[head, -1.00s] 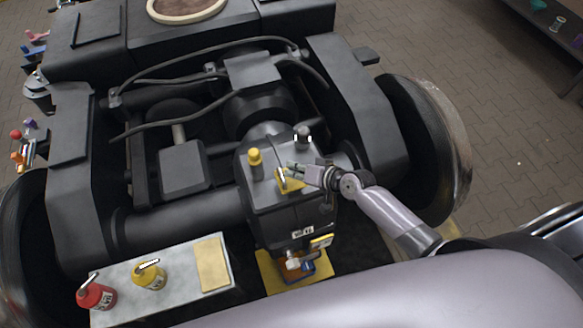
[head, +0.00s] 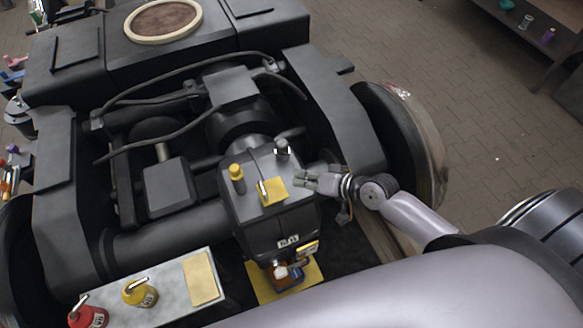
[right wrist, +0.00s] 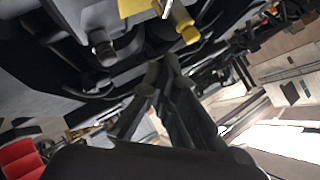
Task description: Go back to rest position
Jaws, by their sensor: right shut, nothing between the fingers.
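My right gripper (head: 308,180) is just right of the dark gearbox housing (head: 265,200) in the head view. It is shut and holds nothing. In the right wrist view its fingers (right wrist: 160,75) are close together in front of the bogie. On the housing top are a yellow cap (head: 236,172), a yellow cloth-like square (head: 273,191) with a small metal piece, and a grey cap (head: 281,148). The yellow cap also shows in the right wrist view (right wrist: 187,32). My left gripper is not in view.
A wheel (head: 405,145) stands right of the gripper. Open paved floor lies at the upper right.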

